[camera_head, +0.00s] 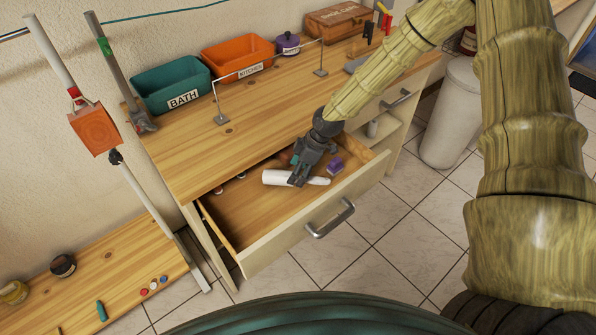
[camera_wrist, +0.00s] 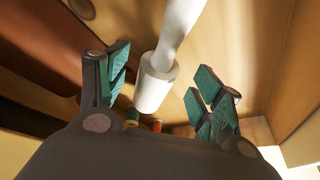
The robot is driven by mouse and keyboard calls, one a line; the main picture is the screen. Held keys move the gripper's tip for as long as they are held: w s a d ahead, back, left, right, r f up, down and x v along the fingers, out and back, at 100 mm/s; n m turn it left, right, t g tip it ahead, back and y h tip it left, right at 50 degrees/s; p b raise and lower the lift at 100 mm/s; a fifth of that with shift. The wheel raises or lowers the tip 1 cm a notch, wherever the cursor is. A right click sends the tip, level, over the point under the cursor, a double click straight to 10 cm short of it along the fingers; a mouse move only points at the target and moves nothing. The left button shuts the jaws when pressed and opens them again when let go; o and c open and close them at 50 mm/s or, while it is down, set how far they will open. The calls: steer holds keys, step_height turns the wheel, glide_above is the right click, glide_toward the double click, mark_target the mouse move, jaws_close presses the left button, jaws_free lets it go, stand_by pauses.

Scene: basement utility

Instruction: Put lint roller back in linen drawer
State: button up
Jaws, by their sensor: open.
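The white lint roller (camera_head: 279,177) lies inside the open wooden drawer (camera_head: 273,232), its handle pointing right in the head view. My gripper (camera_head: 299,181) is down in the drawer over the middle of the roller. In the wrist view my gripper (camera_wrist: 165,95) is open, with its teal-padded fingers spread to either side of the lint roller (camera_wrist: 155,86). The fingers look apart from the roller. Whether the roller rests fully on the drawer floor is hard to tell.
A purple block (camera_head: 335,164) and small spools lie in the drawer. On the worktop stand a teal BATH bin (camera_head: 172,86), an orange KITCHEN bin (camera_head: 238,58) and a metal rail (camera_head: 268,69). A white bin (camera_head: 452,115) stands right of the cabinet.

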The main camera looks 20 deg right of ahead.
steer(key=shift+d+r+b, duration=0.15)
steer(key=shift+r+b, duration=0.2)
steer(key=shift+r, duration=0.1)
steer(key=b+v, duration=0.2)
steer(key=v, duration=0.9)
steer(key=shift+r+b, duration=0.25)
steer(key=shift+b, duration=0.05)
steer(key=shift+s, duration=0.1)
stand_by(0.6)
